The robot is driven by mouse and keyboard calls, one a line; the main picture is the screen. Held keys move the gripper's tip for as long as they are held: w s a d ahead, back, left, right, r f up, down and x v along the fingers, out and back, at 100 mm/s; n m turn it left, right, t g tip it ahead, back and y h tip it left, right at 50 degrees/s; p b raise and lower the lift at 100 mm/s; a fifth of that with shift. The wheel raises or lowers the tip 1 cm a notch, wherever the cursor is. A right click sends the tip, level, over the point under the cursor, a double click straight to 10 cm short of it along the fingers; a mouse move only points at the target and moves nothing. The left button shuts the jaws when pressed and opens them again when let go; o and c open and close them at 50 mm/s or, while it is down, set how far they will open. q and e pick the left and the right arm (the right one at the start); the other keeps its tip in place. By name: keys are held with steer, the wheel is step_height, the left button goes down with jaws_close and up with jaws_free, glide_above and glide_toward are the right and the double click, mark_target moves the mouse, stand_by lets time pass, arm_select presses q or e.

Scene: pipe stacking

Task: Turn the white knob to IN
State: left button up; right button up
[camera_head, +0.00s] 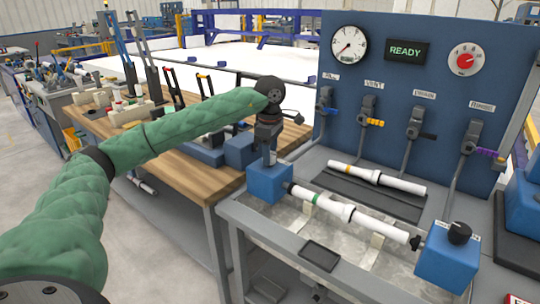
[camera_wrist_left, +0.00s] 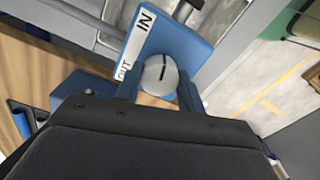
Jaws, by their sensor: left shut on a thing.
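The white knob (camera_wrist_left: 158,74) sits on a blue block (camera_wrist_left: 186,44), with a short dark line on its face. A white label (camera_wrist_left: 137,43) beside it reads IN at its upper end and OUT at its lower end. My left gripper (camera_wrist_left: 158,90) is shut on the knob, one blue finger on each side. In the head view my left gripper (camera_head: 270,160) points down at the top of the blue block (camera_head: 268,184); the knob is mostly hidden there. My right gripper is not in view.
A white pipe with a green band (camera_head: 335,207) runs from the block to a second blue block (camera_head: 450,262) with a black knob (camera_head: 459,232). Another white pipe (camera_head: 378,178) lies behind. A blue panel (camera_head: 385,85) with gauges and valves stands at the back; its display reads READY.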

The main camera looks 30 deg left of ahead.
arm_select(q)
steer(key=shift+a+r, duration=0.1)
steer(key=shift+r, duration=0.05)
stand_by(0.3)
steer(key=o, duration=1)
steer(key=shift+c, duration=0.2)
steer(key=shift+r, duration=3.8)
